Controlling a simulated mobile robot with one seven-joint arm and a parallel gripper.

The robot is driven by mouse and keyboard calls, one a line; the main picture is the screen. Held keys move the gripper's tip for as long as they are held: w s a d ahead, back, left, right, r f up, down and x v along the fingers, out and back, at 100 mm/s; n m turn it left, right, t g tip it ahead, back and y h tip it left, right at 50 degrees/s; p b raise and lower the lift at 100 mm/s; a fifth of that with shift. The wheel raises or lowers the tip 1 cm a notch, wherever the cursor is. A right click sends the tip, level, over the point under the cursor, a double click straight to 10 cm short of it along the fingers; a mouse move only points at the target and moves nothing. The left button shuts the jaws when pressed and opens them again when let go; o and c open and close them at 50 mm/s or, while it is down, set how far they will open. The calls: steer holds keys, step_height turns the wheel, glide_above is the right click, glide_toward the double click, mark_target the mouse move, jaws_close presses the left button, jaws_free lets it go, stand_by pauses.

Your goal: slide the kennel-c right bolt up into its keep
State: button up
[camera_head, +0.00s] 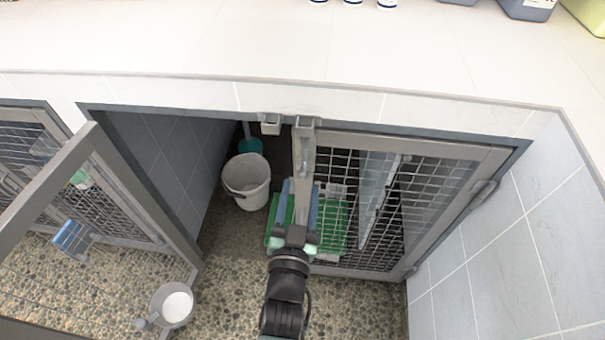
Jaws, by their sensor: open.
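The closed right-hand mesh door (455,152) fills the right side of the kennel opening. A grey upright bar (303,160), which looks like the right bolt on the door's left stile, runs up toward a bracket-like keep (306,122) under the counter edge. I cannot tell whether the bolt's tip is inside the keep. A second small keep (270,123) sits just to the left. My gripper (300,188) is open, with its blue fingers on either side of the lower part of this upright. My wrist hides the lower stile, and contact cannot be told.
The left mesh door (140,205) stands swung open toward me. A white bucket (247,180) and a green tray (335,225) are inside the kennel. The counter (300,45) overhangs above, and a tiled wall (510,245) closes the right side.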

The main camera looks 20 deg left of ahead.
mark_target(302, 178)
steer(key=shift+p+x, duration=0.4)
steer(key=shift+x, duration=1.9)
jaws_close()
